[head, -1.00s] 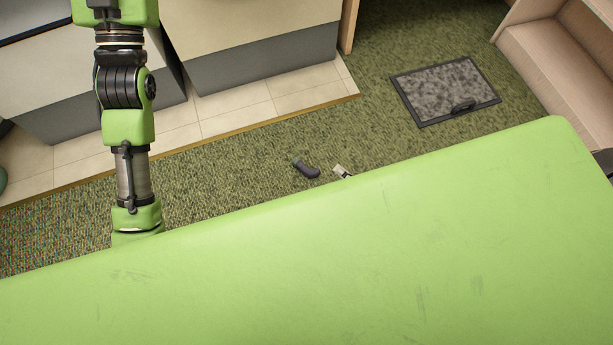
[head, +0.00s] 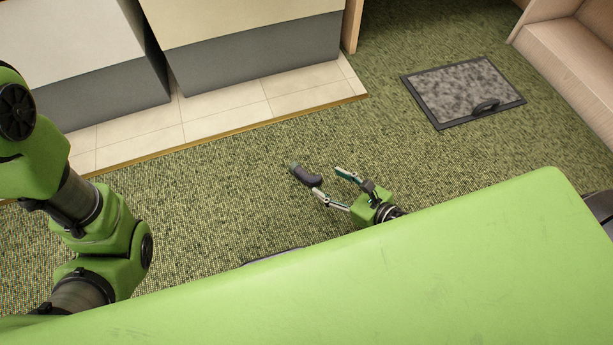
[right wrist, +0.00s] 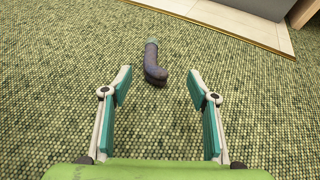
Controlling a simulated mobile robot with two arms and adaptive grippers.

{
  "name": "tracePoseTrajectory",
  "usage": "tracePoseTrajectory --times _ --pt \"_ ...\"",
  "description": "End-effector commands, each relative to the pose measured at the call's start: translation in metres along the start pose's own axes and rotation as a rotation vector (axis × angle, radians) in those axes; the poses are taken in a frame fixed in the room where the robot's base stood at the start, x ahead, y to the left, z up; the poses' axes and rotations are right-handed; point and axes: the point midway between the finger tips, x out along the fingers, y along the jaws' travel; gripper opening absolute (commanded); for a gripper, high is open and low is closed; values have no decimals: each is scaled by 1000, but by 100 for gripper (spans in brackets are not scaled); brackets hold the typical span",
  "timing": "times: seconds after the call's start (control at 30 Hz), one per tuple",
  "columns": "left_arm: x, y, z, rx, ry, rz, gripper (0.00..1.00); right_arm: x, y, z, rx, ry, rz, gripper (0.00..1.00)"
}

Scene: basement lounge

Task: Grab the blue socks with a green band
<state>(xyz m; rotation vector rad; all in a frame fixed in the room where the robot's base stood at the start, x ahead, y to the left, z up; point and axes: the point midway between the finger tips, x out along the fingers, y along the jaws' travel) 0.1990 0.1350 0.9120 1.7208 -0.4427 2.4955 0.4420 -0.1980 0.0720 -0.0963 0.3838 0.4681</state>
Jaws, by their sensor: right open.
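A dark bluish-grey sock with a green band at one end (head: 306,175) lies on the green carpet. In the right wrist view the sock (right wrist: 154,64) lies just beyond the fingertips, about midway between them, with its green end pointing away. My right gripper (head: 335,183) is open and empty, low over the carpet beside the sock; in the right wrist view its teal-padded fingers (right wrist: 160,88) are spread wide. My left arm comes in at the left of the head view, but its gripper is out of view.
My green body covers the bottom of the head view. A grey mat (head: 463,92) with a dark handle-like object on it lies at the right. A tiled strip (head: 225,110) and cabinets stand at the back. Wooden steps (head: 570,60) stand at the far right. The carpet around the sock is clear.

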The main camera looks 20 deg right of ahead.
Motion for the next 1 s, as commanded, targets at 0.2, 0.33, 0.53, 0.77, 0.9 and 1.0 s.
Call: tracePoseTrajectory --times 0.2,0.33,0.53,0.77,0.9,1.0 --pt "-13 2 -4 0 -3 -1 40 43 0 -1 0 -1 1 54" --pt "-15 3 -4 0 -3 -1 40 53 0 -1 3 0 -1 54" --pt "-22 4 -7 0 -3 0 40 72 4 -2 2 -1 0 54" --pt "-31 6 -10 0 -3 0 40 103 7 -1 4 0 -2 54" --pt "-31 6 -10 0 -3 0 40 108 8 0 4 2 -1 54" --pt "-31 6 -10 0 -3 0 40 107 8 0 4 2 -1 54"
